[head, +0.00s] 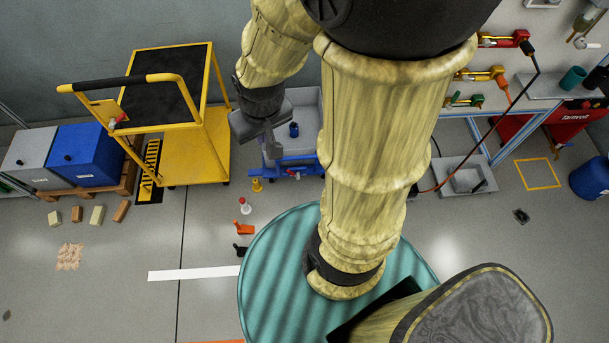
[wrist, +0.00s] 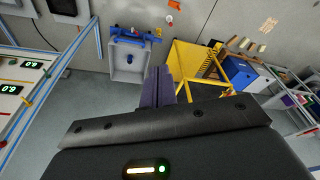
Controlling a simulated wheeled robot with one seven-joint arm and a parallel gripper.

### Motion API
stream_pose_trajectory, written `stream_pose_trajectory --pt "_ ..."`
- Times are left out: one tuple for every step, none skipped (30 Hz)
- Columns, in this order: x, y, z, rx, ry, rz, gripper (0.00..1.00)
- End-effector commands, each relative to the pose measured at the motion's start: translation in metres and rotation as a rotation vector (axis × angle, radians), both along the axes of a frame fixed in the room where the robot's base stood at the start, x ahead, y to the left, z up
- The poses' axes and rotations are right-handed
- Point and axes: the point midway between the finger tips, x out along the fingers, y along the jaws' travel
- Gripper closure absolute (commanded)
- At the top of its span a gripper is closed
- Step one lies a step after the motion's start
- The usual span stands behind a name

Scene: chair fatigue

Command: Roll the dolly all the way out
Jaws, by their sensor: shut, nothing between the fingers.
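The wheeled thing that looks most like the dolly is a yellow cart (head: 188,150) with a black top and a black-gripped push handle, at the left back in the head view. It also shows in the wrist view (wrist: 193,58), right of centre and partly hidden by my gripper. My gripper (head: 272,148) hangs to the right of the cart, in front of a grey tub, and looks apart from the cart. In the wrist view its fingers (wrist: 158,85) are together, with nothing between them.
The grey tub (head: 306,105) with blue fittings stands right of the cart. Blue and grey boxes (head: 85,155) on a pallet stand left of it. The floor at front left is mostly clear.

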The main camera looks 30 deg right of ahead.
Motion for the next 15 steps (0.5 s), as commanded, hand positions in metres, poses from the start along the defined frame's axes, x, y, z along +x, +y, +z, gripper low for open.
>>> stream_pose_trajectory --pt "0.000 0.000 0.000 0.000 0.000 0.000 1.00" --pt "0.000 0.000 0.000 0.000 0.000 0.000 1.00" --pt "0.000 0.000 0.000 0.000 0.000 0.000 1.00" --pt "0.000 0.000 0.000 0.000 0.000 0.000 1.00" --pt "0.000 0.000 0.000 0.000 0.000 0.000 1.00" --pt "0.000 0.000 0.000 0.000 0.000 0.000 1.00" --pt "0.000 0.000 0.000 0.000 0.000 0.000 1.00" --pt "0.000 0.000 0.000 0.000 0.000 0.000 1.00" --pt "0.000 0.000 0.000 0.000 0.000 0.000 0.98" --pt "0.000 0.000 0.000 0.000 0.000 0.000 0.92" --pt "0.000 0.000 -0.001 0.000 0.000 -0.001 0.86" --pt "0.002 -0.001 -0.004 -0.001 -0.001 -0.004 0.78" --pt "0.003 -0.003 -0.008 -0.002 -0.002 -0.009 0.72" --pt "0.005 -0.004 -0.012 -0.003 -0.004 -0.014 0.67" --pt "0.009 -0.008 -0.021 -0.006 -0.005 -0.024 0.59"
